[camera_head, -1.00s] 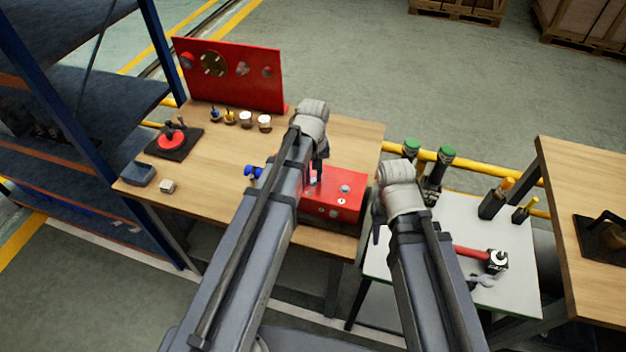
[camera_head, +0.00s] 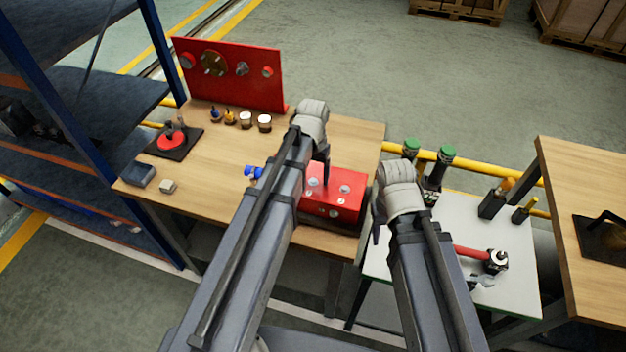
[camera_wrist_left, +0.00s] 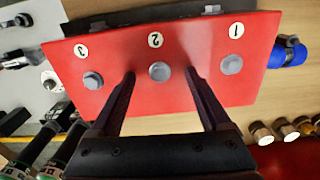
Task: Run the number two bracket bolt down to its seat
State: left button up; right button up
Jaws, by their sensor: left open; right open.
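The red bracket block (camera_head: 345,208) sits at the front right of the wooden bench. In the left wrist view, its red face (camera_wrist_left: 110,55) carries three grey hex bolts beside number tags. The number two bolt (camera_wrist_left: 159,71) is in the middle, below the tag marked 2. Bolt three (camera_wrist_left: 93,80) is to its left and bolt one (camera_wrist_left: 231,64) to its right. My left gripper (camera_wrist_left: 160,75) is open, its fingers to either side of bolt two with visible gaps. My right gripper (camera_head: 378,228) is apart from the block, near the white table.
A blue item (camera_head: 253,172) lies left of the block. An upright red panel (camera_head: 230,75) stands at the bench's back.

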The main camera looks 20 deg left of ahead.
pick_arm(q)
notch_tip(320, 180, up, 7)
jog(key=p, duration=0.7)
jog(key=shift+r, duration=0.1)
jog(key=shift+d, duration=0.1)
jog(key=s+d+f+m+b, duration=0.1)
jog(key=s+d+f+b, duration=0.2)
jog(key=s+d, duration=0.2)
jog(key=s+d+f+m+y+b, duration=0.1)
jog(key=s+d+f+b, duration=0.3)
jog(key=s, duration=0.5)
jog(key=shift+s+d+f+m, duration=0.15)
jog(key=shift+d+f+m, duration=0.1)
jog(key=shift+d+m, duration=0.35)
